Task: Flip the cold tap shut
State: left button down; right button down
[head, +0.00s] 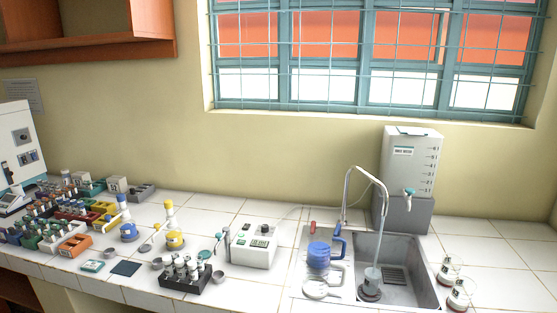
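The chrome tap (348,193) stands behind the left part of the sink (408,262), with its tall spout curving over the basin. A small blue handle (337,230), which looks like the cold one, is near the tap's base. A small red handle (312,225) is to its left. A thin pale line runs down from the spout towards a clear beaker (372,277) in the sink; I cannot tell for sure if it is running water. The exact turn of the blue handle is too small to tell. Neither of my grippers is in view.
A water tank (411,165) is behind the sink. A white instrument (254,244) is to the left.

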aim_at(337, 232)
jog(key=i+j+u, duration=0.1)
jog(key=i+j, duration=0.9)
jog(key=j, duration=0.2)
jog(key=j+u, duration=0.05)
